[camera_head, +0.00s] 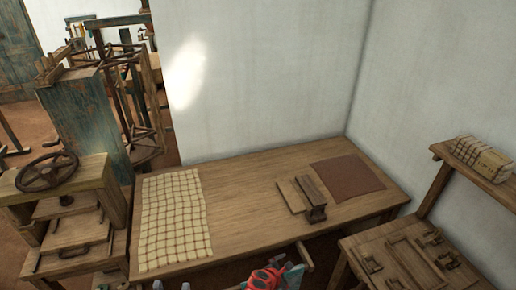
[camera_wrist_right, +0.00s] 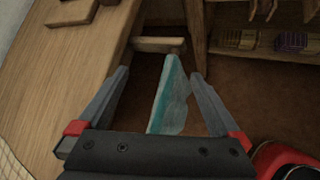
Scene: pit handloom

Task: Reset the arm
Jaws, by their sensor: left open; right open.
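My left gripper (camera_head: 172,286) shows only as two small grey tips at the bottom edge of the head view. It is open, in front of the table's near edge. In the right wrist view my right gripper (camera_wrist_right: 165,90) is open, with its two grey fingers wide apart beside the table's front edge. A pale and teal flat piece (camera_wrist_right: 172,95) appears between those fingers, farther off; I cannot tell whether either finger touches it. In the head view a red and dark part of my right arm (camera_head: 268,279) shows at the bottom.
The wooden table (camera_head: 240,190) carries a checked cloth (camera_head: 173,218), a brown cloth (camera_head: 347,175) and small wooden boards (camera_head: 302,195). A wooden bar (camera_head: 305,257) juts from its front. A bench with fittings (camera_head: 408,255) stands right, a wooden stand with wheel (camera_head: 75,215) left.

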